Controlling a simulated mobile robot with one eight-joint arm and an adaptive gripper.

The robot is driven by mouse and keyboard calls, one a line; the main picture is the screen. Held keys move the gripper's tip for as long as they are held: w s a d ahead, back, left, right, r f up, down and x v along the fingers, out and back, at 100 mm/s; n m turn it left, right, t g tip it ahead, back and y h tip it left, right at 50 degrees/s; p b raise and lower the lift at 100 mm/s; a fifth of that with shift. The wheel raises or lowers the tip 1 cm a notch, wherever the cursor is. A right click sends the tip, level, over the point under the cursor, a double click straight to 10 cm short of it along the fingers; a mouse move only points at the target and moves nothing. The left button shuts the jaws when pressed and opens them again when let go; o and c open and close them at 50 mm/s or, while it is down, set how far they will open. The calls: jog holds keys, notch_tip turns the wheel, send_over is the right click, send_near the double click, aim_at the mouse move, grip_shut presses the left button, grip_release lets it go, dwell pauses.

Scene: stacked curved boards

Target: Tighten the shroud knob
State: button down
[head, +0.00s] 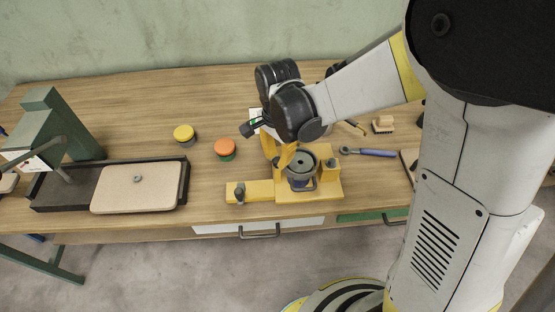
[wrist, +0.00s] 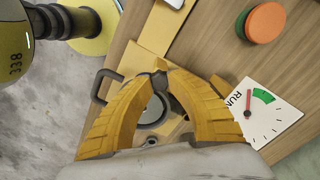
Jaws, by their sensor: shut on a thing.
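The yellow fixture (head: 322,190) stands near the front edge of the bench and carries a round dark grey housing (head: 301,163). My gripper (head: 283,160) reaches down at this housing, its yellow fingers closed in. In the wrist view my gripper (wrist: 168,72) has its fingertips nearly together over the fixture (wrist: 155,40), beside the round housing (wrist: 153,108). The fingers are shut on a small dark part, taken to be the shroud knob; they hide most of it, so its shape and seating cannot be told. Another dark knob (head: 240,192) stands on the fixture's left bar.
A yellow button (head: 184,133) and an orange button (head: 225,148) sit to the left. A blue-handled tool (head: 370,152) and a brush (head: 383,124) lie right. A dial card marked RUN (wrist: 265,112) lies behind the fixture. A green press (head: 55,125) and tray (head: 50,172) stand far left.

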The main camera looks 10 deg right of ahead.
jog(key=shift+m, duration=0.3)
jog(key=m, duration=0.3)
jog(key=shift+m+b, duration=0.3)
jog(key=m, duration=0.2)
jog(key=shift+m, duration=0.4)
jog(key=c, duration=1.4)
grip_release()
notch_tip(320, 180, up, 6)
jog(key=p, duration=0.4)
